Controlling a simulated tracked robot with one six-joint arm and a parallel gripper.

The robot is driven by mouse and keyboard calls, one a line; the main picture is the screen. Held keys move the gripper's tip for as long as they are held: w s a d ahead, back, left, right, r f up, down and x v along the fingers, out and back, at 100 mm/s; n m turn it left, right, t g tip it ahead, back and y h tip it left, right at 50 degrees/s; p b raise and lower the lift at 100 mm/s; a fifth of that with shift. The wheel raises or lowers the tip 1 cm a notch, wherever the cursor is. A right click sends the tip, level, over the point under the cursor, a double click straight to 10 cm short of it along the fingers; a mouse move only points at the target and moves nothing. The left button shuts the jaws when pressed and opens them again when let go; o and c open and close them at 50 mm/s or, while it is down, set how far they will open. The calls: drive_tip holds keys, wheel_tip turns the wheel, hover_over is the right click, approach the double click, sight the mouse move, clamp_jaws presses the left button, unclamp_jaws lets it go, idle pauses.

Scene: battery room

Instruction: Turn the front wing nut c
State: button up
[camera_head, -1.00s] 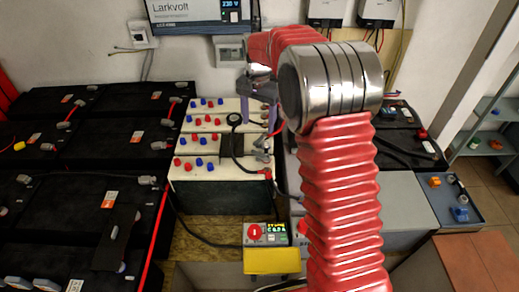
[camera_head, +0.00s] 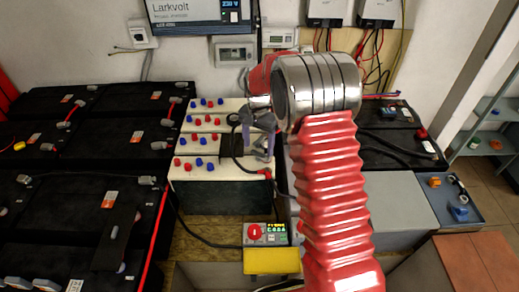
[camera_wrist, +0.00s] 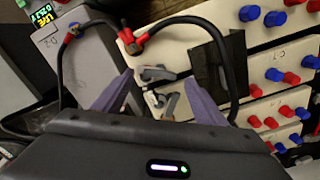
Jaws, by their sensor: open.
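The front wing nut (camera_wrist: 155,73), a small grey winged piece, sits on the cream-topped battery (camera_wrist: 185,30) near the red cable terminal. A second grey wing nut (camera_wrist: 165,103) lies close behind it, nearer my wrist. My gripper (camera_wrist: 159,78) is open, its two purple-grey fingers either side of the wing nuts in the wrist view, with nothing held. In the head view my gripper (camera_head: 258,122) hangs over the right end of the cream batteries, with grey fittings (camera_head: 262,155) just in front of it. I cannot tell its exact height above the nuts.
A black cable (camera_wrist: 190,22) loops from the red terminal beside the fingers. A dark upright plate (camera_wrist: 218,65) stands just right of the right finger. Red and blue caps (camera_wrist: 275,122) cover the battery tops.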

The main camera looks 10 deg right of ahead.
sight(260, 157)
drive_tip(key=shift+f, duration=1.35)
